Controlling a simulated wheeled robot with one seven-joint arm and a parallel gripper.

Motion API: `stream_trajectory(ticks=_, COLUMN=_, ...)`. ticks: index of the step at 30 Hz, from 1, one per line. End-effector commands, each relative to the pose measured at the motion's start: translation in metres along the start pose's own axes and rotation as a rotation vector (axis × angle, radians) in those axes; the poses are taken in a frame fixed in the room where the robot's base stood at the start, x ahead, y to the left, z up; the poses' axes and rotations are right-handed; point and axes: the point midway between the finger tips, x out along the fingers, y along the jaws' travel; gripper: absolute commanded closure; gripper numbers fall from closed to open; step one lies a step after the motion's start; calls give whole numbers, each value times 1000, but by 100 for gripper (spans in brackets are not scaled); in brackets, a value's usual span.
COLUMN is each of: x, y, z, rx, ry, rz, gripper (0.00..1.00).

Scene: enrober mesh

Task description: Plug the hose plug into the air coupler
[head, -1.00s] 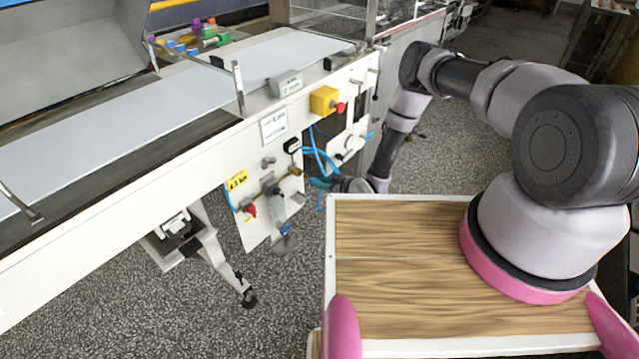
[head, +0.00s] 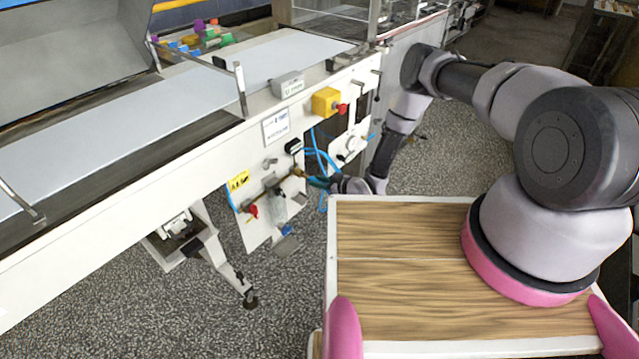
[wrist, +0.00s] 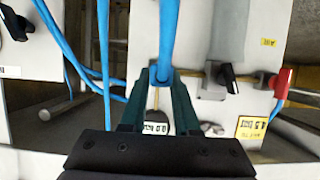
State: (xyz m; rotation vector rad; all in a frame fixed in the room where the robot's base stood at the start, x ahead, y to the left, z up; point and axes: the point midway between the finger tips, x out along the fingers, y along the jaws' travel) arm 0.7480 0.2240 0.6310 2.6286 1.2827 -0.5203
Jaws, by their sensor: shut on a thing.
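My gripper (wrist: 162,78) is shut on the hose plug (wrist: 161,74) at the end of a thick blue hose (wrist: 168,35). A brass fitting (wrist: 195,74), which looks like the air coupler, lies just right of the fingertips on a line with a black-handled valve (wrist: 228,77). I cannot tell whether plug and fitting touch. In the head view my gripper (head: 316,182) is small, close to the white panel, right of the brass fitting (head: 298,172).
A red handle (wrist: 282,82) and a yellow label (wrist: 251,127) are on the panel. Other blue hoses (wrist: 103,50) hang left of my gripper in the wrist view. The conveyor (head: 110,115) stands above the panel.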

Motion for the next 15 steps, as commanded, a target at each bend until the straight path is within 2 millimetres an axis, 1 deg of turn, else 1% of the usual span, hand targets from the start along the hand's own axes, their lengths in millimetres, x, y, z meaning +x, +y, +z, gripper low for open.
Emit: stream_trajectory(ticks=15, x=12, y=0, z=-6, rx=0, ry=2, rz=0, gripper=100)
